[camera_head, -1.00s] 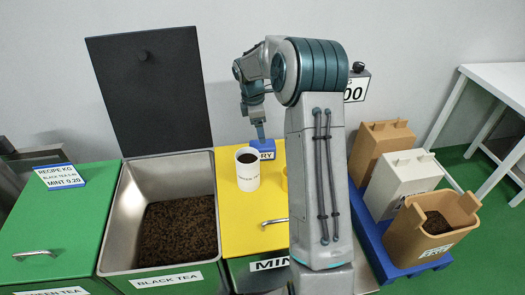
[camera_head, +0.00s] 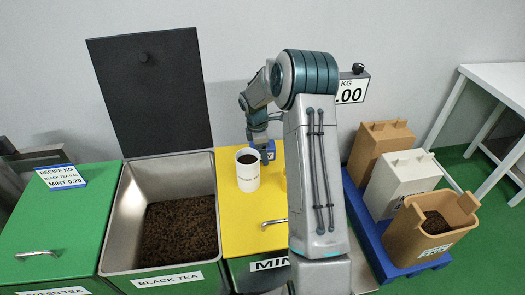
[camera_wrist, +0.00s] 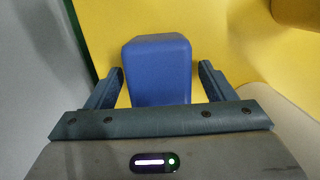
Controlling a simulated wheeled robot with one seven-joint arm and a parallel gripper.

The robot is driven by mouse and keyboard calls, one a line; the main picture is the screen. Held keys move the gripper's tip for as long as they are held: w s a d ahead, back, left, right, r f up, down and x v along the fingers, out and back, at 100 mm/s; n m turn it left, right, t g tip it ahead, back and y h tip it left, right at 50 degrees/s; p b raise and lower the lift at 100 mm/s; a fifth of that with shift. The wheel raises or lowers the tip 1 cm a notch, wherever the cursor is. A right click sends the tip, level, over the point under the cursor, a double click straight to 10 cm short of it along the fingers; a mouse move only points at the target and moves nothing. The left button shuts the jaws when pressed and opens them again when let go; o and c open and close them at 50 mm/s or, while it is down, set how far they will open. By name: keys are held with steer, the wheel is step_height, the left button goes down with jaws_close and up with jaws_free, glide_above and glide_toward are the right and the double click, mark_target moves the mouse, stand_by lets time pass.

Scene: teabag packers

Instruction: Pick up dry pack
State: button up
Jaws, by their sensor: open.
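The dry pack is a small blue block (camera_head: 271,151) standing on the yellow mint bin lid (camera_head: 240,228), behind a white cup. In the head view my gripper and the cup hide much of it, and its label barely shows. In the wrist view the blue pack (camera_wrist: 158,68) sits between the two fingers of my gripper (camera_wrist: 161,70). The fingers are open, one on each side, with a gap to the pack on both sides. In the head view my gripper (camera_head: 262,148) is down at the pack.
The white cup (camera_head: 248,174) with dark contents stands close in front of the pack. An open black tea bin (camera_head: 205,165) is to the left, its dark lid (camera_head: 150,90) raised. A scale display (camera_head: 352,88) stands behind my arm. Bag-like containers (camera_head: 400,185) stand at right.

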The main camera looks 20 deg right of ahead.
steer(key=shift+f, duration=0.25)
stand_by(0.3)
steer(key=c, duration=1.1)
